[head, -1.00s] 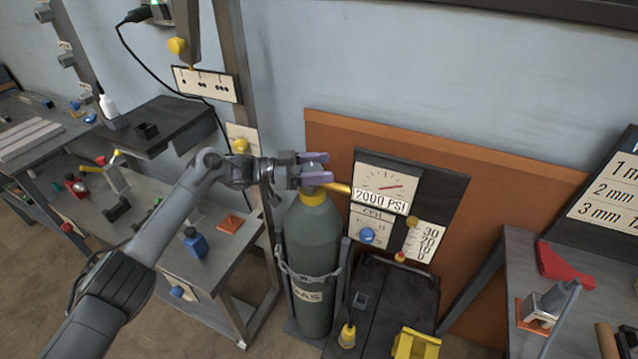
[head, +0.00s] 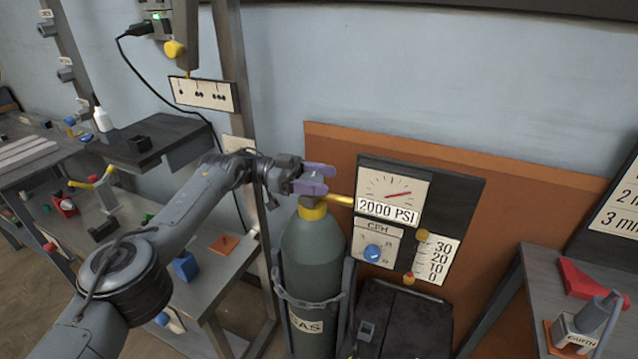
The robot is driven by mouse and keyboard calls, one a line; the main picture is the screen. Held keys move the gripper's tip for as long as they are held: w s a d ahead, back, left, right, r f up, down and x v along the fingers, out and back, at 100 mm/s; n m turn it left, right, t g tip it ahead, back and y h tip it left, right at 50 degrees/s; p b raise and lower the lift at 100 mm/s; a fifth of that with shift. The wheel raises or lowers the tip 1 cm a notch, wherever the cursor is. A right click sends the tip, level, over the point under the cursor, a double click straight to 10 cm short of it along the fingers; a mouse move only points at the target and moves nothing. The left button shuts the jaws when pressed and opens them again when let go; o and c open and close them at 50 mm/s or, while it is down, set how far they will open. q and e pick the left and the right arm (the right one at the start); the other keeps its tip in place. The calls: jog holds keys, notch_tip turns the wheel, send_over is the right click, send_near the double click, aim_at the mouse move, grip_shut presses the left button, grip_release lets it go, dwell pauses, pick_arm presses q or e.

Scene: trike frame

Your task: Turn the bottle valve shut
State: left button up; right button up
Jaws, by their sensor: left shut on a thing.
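The green gas bottle (head: 313,255) stands upright with a yellow collar (head: 312,212) at its neck. The bottle valve sits on top of it and is mostly hidden by my left gripper (head: 318,180). My left gripper, with purple fingers, reaches in from the left and is shut on the valve. My right gripper is not in view.
A chain (head: 305,300) holds the bottle. Below the gauge are a blue CFH knob (head: 373,252) and a flow scale (head: 436,260). Workbenches stand at left and right. The right bench holds a red bracket (head: 590,279) and a grey EARTH clamp (head: 585,325). A steel post (head: 232,80) stands behind my left arm.

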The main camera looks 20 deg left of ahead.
pick_arm(q)
jog(key=shift+d+r+g, duration=0.1)
jog(key=shift+r+g, duration=0.05)
jog(key=shift+g, duration=0.15)
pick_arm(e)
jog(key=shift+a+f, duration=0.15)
pick_arm(q)
jog(key=o, duration=0.9)
jog(key=shift+o, duration=0.2)
